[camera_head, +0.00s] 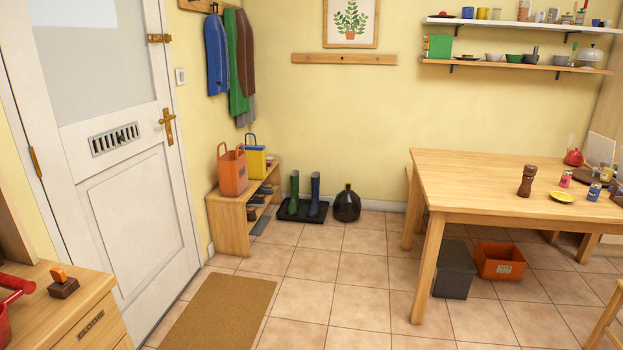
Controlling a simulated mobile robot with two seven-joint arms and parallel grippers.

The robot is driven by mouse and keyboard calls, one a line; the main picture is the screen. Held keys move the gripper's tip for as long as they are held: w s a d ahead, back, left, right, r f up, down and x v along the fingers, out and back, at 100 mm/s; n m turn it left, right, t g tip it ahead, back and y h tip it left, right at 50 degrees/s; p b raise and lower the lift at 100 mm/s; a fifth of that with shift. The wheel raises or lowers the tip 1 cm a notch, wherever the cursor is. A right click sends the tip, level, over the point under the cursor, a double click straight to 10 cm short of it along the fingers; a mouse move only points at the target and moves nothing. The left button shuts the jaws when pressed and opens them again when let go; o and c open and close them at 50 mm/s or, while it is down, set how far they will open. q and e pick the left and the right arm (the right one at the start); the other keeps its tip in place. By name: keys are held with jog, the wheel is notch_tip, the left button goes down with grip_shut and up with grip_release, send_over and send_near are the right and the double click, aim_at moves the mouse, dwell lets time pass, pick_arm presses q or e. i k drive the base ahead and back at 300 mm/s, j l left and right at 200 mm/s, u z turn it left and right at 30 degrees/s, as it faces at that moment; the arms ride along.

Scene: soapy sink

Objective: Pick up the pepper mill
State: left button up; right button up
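A dark brown wooden pepper mill (526,181) stands upright on the wooden table (460,178) at the right, a little in from the table's front edge. Nothing hides it. Neither of my grippers shows in the head view.
Near the mill are a yellow dish (562,197), small jars (565,179) and a red pot (574,157). Under the table stand a dark grey bin (454,270) and an orange crate (500,261). A doormat (220,313) lies before the door. The tiled floor between is clear.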

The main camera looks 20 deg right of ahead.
aim_at(524, 192)
jog(key=i+l+z, duration=0.15)
jog(key=i+z, duration=0.3)
jog(key=i+j+z, duration=0.1)
jog(key=i+z, duration=0.35)
jog(key=i, duration=0.15)
jog(key=i+z, duration=0.45)
jog(key=i+j+z, duration=0.15)
jog(key=i+z, duration=0.3)
jog(key=i, duration=0.25)
jog(key=i+l+z, duration=0.1)
jog(key=i+z, duration=0.6)
jog(key=i, duration=0.25)
